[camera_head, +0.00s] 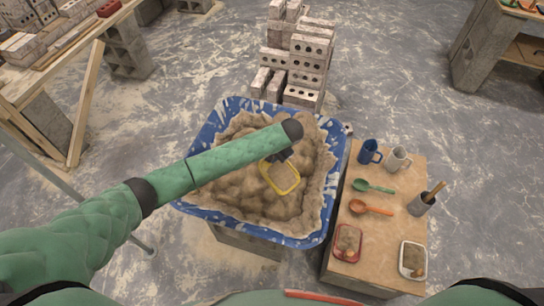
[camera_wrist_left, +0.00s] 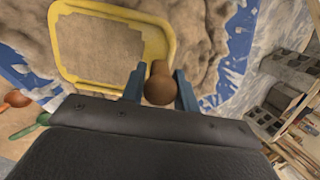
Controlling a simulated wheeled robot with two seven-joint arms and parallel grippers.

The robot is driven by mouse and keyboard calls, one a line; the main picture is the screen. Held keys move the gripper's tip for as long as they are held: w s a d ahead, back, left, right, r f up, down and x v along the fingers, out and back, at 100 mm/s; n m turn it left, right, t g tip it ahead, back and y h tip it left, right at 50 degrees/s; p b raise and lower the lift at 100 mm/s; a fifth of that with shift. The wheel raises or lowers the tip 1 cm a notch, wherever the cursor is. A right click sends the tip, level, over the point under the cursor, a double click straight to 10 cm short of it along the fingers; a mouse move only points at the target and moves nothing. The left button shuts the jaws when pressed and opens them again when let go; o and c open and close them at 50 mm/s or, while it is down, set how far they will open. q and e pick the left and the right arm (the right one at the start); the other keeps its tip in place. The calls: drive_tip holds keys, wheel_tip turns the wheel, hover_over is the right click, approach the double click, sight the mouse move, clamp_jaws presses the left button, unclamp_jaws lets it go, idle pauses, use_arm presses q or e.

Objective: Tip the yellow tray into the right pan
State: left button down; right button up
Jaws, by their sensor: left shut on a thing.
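The yellow tray (camera_head: 269,180) is low over the heaped mortar (camera_head: 235,180) in the blue tub (camera_head: 310,240). My left gripper (camera_head: 283,157) is shut on the tray's round brown knob (camera_wrist_left: 160,88). In the left wrist view, the yellow rim (camera_wrist_left: 66,60) surrounds a flat sand-coloured surface; I cannot tell whether this is a load of mortar. The tray's exact contact with the heap is unclear. A white-rimmed pan (camera_head: 404,262) is at the right front of the wooden board, with a red-rimmed pan (camera_head: 337,246) left of it. Both hold brownish material. My right gripper is not in view.
Stacked bricks (camera_head: 297,65) stand behind the tub.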

use_arm(q)
drive_tip(key=shift+w+g+h+b, duration=0.1)
drive_tip(key=shift+g+h+b, duration=0.9)
drive_tip(key=shift+g, duration=0.1)
drive_tip(key=shift+a+r+g+h, duration=0.1)
drive_tip(key=shift+r+g+h, duration=0.05)
drive_tip(key=shift+g+h, duration=0.2)
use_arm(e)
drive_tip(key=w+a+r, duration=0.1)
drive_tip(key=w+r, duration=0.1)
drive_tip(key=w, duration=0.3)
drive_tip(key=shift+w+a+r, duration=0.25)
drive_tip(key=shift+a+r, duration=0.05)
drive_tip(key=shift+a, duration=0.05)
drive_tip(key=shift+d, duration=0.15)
